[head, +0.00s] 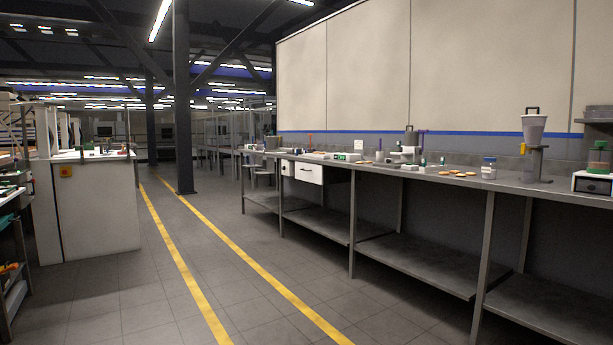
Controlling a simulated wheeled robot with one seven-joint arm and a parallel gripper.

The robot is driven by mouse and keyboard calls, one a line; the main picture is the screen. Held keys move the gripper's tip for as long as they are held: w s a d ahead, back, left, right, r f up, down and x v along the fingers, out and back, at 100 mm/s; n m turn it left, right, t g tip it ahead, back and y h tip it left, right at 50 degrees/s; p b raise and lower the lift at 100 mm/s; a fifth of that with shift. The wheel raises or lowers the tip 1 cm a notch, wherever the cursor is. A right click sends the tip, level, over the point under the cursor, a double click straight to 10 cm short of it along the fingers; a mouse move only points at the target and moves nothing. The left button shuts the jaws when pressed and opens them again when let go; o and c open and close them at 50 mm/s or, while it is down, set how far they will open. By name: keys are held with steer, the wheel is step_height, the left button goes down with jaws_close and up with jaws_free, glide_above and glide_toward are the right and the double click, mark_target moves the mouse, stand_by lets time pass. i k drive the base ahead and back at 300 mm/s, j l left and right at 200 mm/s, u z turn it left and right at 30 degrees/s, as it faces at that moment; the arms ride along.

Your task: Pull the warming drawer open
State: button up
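A white drawer front (309,173) with a dark handle hangs under the top of the long grey bench, toward its far end. It looks shut, flush with the narrow white panel beside it. A small white unit (577,183) with a dark drawer front stands on the bench top at the right edge. Its drawer looks shut too. I cannot tell for sure which of the two is the warming drawer. My gripper is not in view.
The grey bench (404,172) runs along the right wall, with low shelves (420,262) and legs. A cup dispenser (533,130), a jar (489,169) and biscuits (457,174) stand on it. A white cabinet (97,208) is at left. The floor between is clear.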

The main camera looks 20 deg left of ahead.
mark_target(313, 174)
steer(key=i+j+u, duration=0.9)
steer(key=i, duration=0.6)
steer(key=i+l+u, duration=0.1)
steer(key=i+u, duration=0.2)
steer(key=i, duration=2.95)
steer(key=i+j+z, duration=0.1)
steer(key=i+z, duration=0.3)
steer(key=i+j+z, duration=0.2)
steer(key=i+z, duration=0.2)
steer(key=i+j+z, duration=0.4)
